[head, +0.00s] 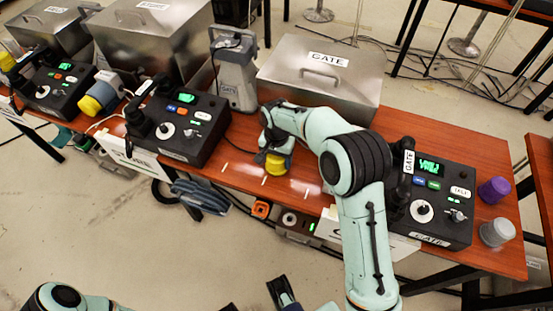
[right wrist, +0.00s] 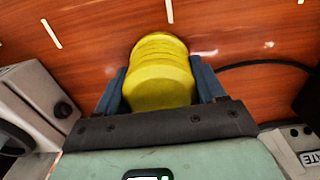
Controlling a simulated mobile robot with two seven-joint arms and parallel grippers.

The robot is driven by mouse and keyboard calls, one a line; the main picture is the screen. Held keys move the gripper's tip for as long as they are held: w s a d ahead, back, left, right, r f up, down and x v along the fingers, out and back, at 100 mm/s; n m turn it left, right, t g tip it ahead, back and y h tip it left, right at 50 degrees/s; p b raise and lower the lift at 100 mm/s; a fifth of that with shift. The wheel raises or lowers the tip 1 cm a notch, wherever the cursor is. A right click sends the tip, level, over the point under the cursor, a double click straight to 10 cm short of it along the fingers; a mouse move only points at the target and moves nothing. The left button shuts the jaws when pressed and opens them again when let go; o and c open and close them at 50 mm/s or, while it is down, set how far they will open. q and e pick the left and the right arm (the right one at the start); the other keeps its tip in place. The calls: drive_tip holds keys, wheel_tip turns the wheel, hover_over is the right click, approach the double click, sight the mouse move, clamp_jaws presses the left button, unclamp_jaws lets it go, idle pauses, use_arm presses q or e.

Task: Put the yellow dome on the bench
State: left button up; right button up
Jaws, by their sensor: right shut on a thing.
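The yellow dome (head: 276,165) is between the fingers of my right gripper (head: 274,158), low over the red-brown wooden bench (head: 233,166). In the right wrist view the yellow dome (right wrist: 158,75) shows ridges on its far part, and the dark fingers of the right gripper (right wrist: 160,88) press on both its sides. I cannot tell whether its underside touches the bench. My left arm shows at the bottom left; dark parts at the bottom edge may be its gripper, and its jaws are unclear.
Black phone consoles stand left (head: 178,128) and right (head: 441,198) of the dome. A metal GATE box (head: 330,95) and a grey handset unit (head: 234,75) stand behind. A purple cap (head: 493,189) and a grey cap (head: 497,232) sit at the right end. White tape marks lie near the dome.

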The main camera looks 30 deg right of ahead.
drive_tip(key=shift+f, duration=0.1)
drive_tip(key=o, duration=1.1)
wheel_tip(320, 180, up, 12)
drive_tip(key=shift+r+p, duration=0.1)
drive_tip(key=shift+p, duration=1)
drive_tip(key=shift+s, duration=0.1)
